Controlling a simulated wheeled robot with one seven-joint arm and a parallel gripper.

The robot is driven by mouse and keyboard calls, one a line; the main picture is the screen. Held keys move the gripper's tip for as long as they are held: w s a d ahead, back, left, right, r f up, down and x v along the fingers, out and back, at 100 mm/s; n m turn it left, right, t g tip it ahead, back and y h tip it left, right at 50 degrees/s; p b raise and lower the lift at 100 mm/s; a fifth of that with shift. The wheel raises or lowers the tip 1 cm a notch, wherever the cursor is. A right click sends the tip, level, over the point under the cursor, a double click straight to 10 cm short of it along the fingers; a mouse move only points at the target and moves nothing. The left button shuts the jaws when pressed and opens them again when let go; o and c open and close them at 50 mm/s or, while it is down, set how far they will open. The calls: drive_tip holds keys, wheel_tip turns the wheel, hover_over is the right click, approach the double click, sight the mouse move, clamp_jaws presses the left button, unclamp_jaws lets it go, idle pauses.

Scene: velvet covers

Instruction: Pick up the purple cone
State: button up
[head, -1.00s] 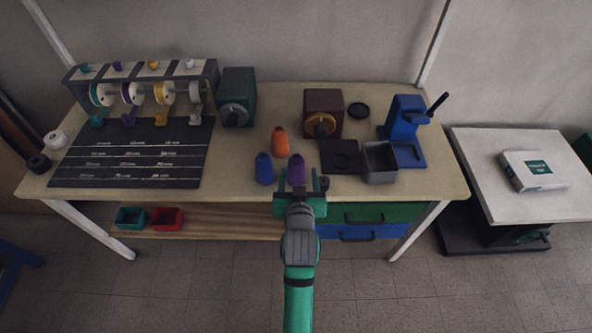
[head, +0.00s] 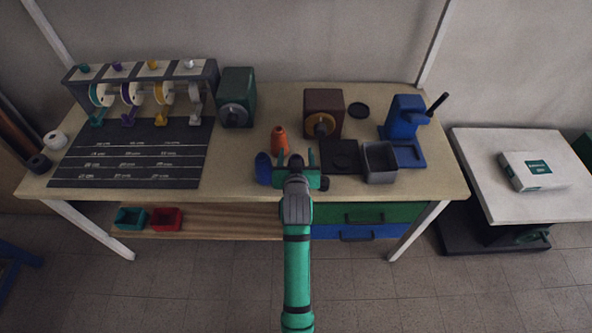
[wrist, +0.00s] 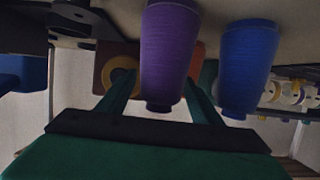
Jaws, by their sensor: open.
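The purple cone (wrist: 169,50) is large in the upper middle of the wrist view, which looks upside down, with its narrow end towards my gripper. In the head view it is mostly hidden behind my gripper (head: 296,160). My gripper is open, and its green fingers also show in the wrist view (wrist: 160,98), one on each side of the cone's narrow end. I see no firm contact. I cannot tell how far the fingers reach along the cone.
A blue cone (head: 263,169) stands close by on the left, and an orange cone (head: 279,140) behind. A grey open box (head: 379,163) and dark pad (head: 341,155) lie to the right. A brown machine (head: 323,113) stands further back.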

drive_tip(key=shift+w+f, duration=0.15)
drive_tip(key=shift+w, duration=0.2)
drive_tip(key=shift+c, duration=0.3)
drive_tip(key=c, duration=1.1)
